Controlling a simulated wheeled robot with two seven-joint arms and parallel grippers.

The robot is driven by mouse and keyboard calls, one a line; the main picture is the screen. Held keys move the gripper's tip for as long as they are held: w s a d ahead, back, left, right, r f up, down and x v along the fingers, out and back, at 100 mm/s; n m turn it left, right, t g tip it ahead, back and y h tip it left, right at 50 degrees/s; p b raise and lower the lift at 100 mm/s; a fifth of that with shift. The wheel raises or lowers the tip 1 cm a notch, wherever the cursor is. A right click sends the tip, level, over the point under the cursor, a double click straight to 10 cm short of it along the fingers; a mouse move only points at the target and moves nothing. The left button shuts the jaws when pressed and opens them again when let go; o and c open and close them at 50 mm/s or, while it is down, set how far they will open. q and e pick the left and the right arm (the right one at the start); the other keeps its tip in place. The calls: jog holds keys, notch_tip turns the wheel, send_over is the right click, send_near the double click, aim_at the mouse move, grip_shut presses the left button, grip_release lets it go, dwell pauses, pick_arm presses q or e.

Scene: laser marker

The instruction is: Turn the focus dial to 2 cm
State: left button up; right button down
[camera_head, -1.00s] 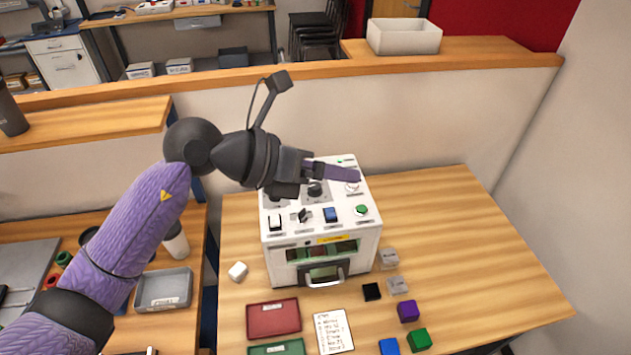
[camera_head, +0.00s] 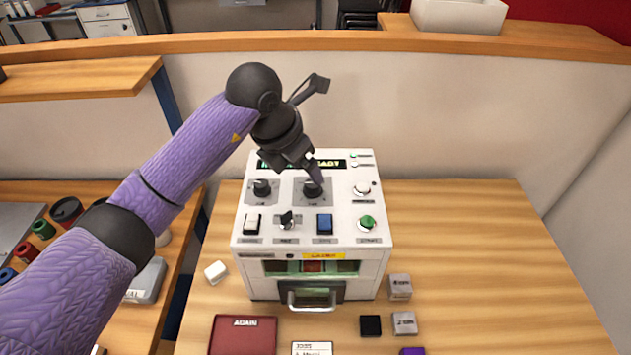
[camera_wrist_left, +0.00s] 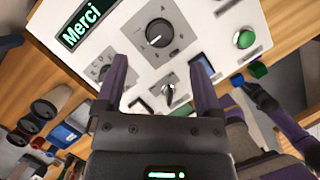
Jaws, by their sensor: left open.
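The white laser marker (camera_head: 370,255) stands on the wooden table, with controls on its sloped top. Two dark dials sit below its display: a left dial (camera_head: 262,187) and a right dial (camera_head: 312,189). I cannot read which is labelled focus. My left gripper (camera_head: 313,168) points down, with its fingertips at or just above the right dial; contact is unclear. In the left wrist view the gripper (camera_wrist_left: 160,72) has its two purple fingers wide apart and nothing between them. A large dial (camera_wrist_left: 157,33) with a pointer lies ahead between them. My right gripper is not in view.
A lit display (camera_head: 330,164) reads "Merci" in the wrist view (camera_wrist_left: 83,22). Close to the dials are a black switch (camera_head: 287,221), a blue switch (camera_head: 325,224), a green button (camera_head: 366,223) and a white knob (camera_head: 362,190). A red tray (camera_head: 243,337) and small blocks lie in front.

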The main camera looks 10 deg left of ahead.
aim_at(311, 183)
pick_arm(q)
jog(key=b+x, duration=0.1)
jog(key=x, duration=0.5)
jog(key=shift+w, duration=0.1)
grip_shut()
